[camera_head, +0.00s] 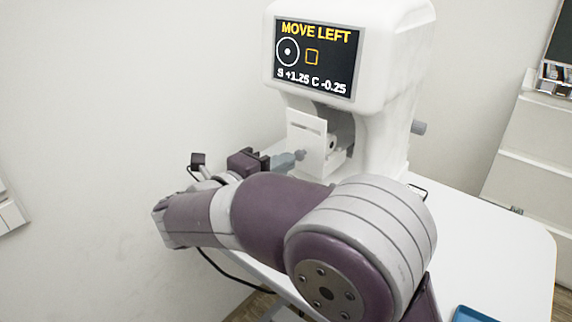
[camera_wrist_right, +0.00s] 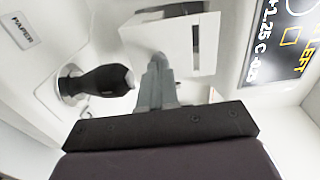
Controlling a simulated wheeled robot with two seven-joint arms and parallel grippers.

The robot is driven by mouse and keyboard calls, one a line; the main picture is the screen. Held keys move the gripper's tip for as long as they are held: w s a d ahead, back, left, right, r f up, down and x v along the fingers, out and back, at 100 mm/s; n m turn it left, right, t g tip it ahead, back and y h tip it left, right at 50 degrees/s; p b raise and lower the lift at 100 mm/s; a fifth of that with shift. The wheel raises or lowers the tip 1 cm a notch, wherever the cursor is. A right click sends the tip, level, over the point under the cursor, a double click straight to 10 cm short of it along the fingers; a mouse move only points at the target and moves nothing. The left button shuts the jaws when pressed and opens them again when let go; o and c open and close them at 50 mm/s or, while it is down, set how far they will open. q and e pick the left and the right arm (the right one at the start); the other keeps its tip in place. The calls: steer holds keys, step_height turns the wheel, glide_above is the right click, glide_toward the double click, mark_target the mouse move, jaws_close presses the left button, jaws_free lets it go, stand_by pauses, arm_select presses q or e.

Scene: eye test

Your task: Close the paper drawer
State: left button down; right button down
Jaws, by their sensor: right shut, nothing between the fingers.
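The white eye test machine (camera_head: 385,50) stands on a white table against the wall, its lit screen reading "MOVE LEFT". The paper drawer (camera_head: 307,135), a white box with a slot in its flat front, stands out from the machine below the screen. It also shows at the top of the right wrist view (camera_wrist_right: 150,33). My right gripper (camera_head: 301,155) is shut and empty, its fingertips at the lower part of the drawer front. In the right wrist view the fingertips (camera_wrist_right: 158,60) overlap the front's edge; I cannot tell whether they touch. My left gripper is out of view.
A blue tray (camera_head: 472,314) lies at the bottom right. The table's right part (camera_head: 490,245) is clear. White shelving (camera_head: 530,145) stands at the right.

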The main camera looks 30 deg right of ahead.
mark_target(297, 154)
steer(key=shift+w+d, duration=0.25)
steer(key=shift+d, duration=0.4)
steer(key=shift+x, duration=1.95)
steer(key=shift+r, duration=0.15)
